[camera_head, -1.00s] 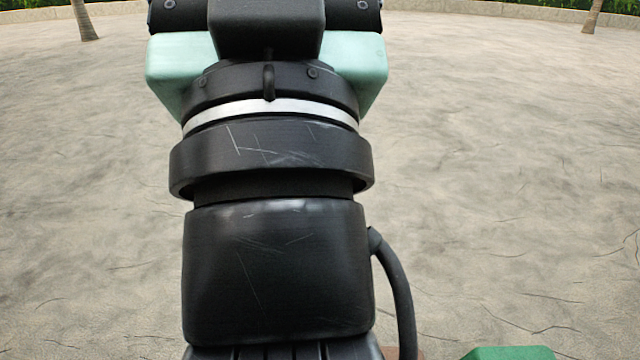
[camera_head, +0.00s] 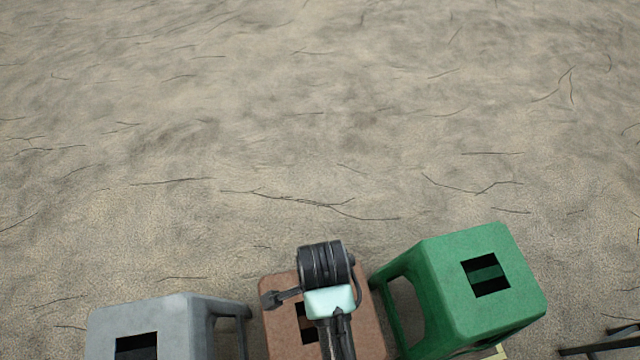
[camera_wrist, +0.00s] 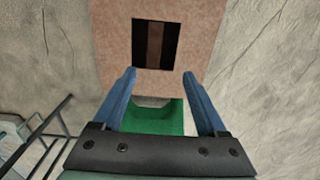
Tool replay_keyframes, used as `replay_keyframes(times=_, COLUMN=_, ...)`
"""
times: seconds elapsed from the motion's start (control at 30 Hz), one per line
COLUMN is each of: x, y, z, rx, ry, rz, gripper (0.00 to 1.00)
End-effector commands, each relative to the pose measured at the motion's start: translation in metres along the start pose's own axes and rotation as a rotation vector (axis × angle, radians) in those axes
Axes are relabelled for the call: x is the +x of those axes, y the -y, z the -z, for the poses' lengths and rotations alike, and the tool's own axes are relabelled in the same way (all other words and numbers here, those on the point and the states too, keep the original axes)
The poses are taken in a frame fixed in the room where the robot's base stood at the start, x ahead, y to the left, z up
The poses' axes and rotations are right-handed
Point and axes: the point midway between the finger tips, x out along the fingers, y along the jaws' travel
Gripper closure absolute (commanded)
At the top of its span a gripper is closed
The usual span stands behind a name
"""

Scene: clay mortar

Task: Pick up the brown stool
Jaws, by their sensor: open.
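The brown stool (camera_head: 282,325) stands at the bottom middle of the head view, partly covered by my arm. Its flat square top has a dark square hole. In the wrist view the stool top (camera_wrist: 205,28) fills the upper middle, with the hole just beyond my fingertips. My gripper (camera_wrist: 158,74) is open and empty, its two blue fingers apart. The fingertips overlap the lower edge of the stool top in the picture; I cannot tell the height between them. The fingers are not clear in the head view.
A green stool (camera_head: 450,290) stands close on the right, and a grey stool (camera_head: 165,318) on the left. Something green (camera_wrist: 155,120) shows between my fingers in the wrist view. Dark bars (camera_head: 610,345) show at the lower right corner. The ground beyond is clear.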

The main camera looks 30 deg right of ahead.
Motion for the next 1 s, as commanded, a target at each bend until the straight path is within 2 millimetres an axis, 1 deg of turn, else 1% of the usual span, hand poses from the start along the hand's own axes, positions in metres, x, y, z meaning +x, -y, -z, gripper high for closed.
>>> replay_keyframes(times=0.03, x=0.01, y=-0.005, z=0.001, rx=0.014, ry=0.001, rz=-0.018, gripper=0.25)
replay_keyframes(times=0.07, x=0.015, y=-0.006, z=0.001, rx=0.017, ry=0.001, rz=-0.022, gripper=0.25)
replay_keyframes(times=0.3, x=0.06, y=-0.007, z=0.0, rx=0.016, ry=0.001, rz=-0.022, gripper=0.25)
replay_keyframes(times=0.4, x=0.072, y=-0.007, z=0.0, rx=0.016, ry=0.001, rz=-0.02, gripper=0.25)
replay_keyframes(times=0.57, x=0.081, y=-0.007, z=0.0, rx=0.015, ry=0.0, rz=-0.018, gripper=0.25)
replay_keyframes(times=0.63, x=0.088, y=-0.008, z=-0.001, rx=0.014, ry=0.0, rz=-0.018, gripper=0.25)
replay_keyframes(times=0.8, x=0.116, y=-0.013, z=-0.006, rx=0.014, ry=0.0, rz=-0.019, gripper=0.25)
replay_keyframes(times=0.9, x=0.127, y=-0.013, z=-0.005, rx=0.015, ry=0.0, rz=-0.017, gripper=0.25)
replay_keyframes(times=1.0, x=0.131, y=-0.013, z=-0.005, rx=0.014, ry=0.0, rz=-0.016, gripper=0.25)
